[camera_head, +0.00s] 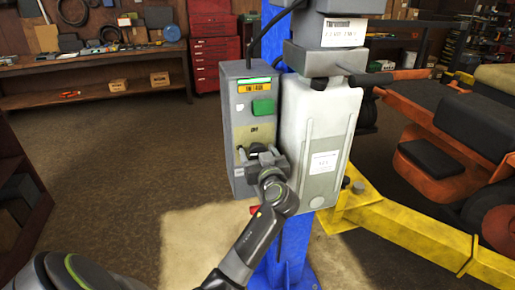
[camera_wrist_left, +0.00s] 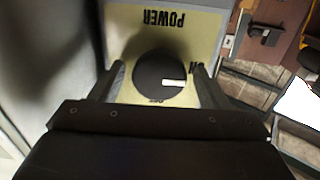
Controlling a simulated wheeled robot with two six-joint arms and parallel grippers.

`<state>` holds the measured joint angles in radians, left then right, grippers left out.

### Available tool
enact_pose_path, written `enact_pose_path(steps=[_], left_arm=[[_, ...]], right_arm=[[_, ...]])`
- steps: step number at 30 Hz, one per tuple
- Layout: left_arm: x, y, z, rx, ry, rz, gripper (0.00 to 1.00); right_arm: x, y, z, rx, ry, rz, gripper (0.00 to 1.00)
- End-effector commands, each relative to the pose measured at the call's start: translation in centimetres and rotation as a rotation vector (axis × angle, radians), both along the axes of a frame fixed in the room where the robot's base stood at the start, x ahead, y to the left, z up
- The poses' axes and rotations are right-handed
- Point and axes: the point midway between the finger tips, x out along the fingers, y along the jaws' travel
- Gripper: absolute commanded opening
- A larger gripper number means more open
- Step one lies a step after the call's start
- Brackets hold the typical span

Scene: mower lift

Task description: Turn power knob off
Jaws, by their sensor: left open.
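The grey control box (camera_head: 234,135) on the blue post carries a green button and, lower down, a dark power knob (camera_head: 257,148), partly hidden by my gripper. In the left wrist view the round black knob (camera_wrist_left: 158,75) sits on a pale plate with upside-down lettering "POWER". Its white mark points right, near the partly hidden "ON" label; another small label lies below the knob. My left gripper (camera_head: 260,156) is open at the knob, one finger on each side. Gaps show between fingers and knob. My right gripper is not in view.
A white tank (camera_head: 318,135) stands close to the right of the control box. A yellow lift arm (camera_head: 410,238) and an orange mower (camera_head: 450,130) are farther right. A workbench (camera_head: 90,75) and a red tool cabinet (camera_head: 213,45) stand behind. Floor left of the box is clear.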

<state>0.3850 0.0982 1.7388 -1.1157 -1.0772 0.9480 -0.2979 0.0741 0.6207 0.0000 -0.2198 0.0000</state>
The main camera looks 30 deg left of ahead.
Motion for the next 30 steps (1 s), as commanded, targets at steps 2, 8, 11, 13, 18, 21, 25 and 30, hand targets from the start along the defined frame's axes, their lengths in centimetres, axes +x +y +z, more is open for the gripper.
enact_pose_path(steps=[2,8,11,13,18,21,25,30], left_arm=[[0.0,0.0,0.0,-0.001,0.001,0.0,0.69],[0.0,0.0,0.0,0.0,0.0,0.0,0.55],[0.0,0.0,0.0,0.0,0.0,0.0,0.42],[0.0,0.0,0.0,0.0,0.0,0.0,0.33],[0.0,0.0,0.0,0.003,0.003,0.0,0.26],[0.0,0.0,0.0,0.012,0.014,0.0,0.26],[0.0,0.0,-0.1,0.038,0.045,0.001,0.26],[0.1,0.0,0.0,0.105,0.122,0.0,0.26]], right_arm=[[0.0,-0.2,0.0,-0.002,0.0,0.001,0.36],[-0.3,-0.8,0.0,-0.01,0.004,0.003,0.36],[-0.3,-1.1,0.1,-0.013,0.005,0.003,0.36],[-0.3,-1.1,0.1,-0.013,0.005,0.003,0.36],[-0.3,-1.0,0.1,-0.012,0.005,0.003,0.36],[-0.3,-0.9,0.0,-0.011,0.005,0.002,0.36],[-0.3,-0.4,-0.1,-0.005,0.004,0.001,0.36],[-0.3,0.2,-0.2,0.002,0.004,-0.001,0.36]])
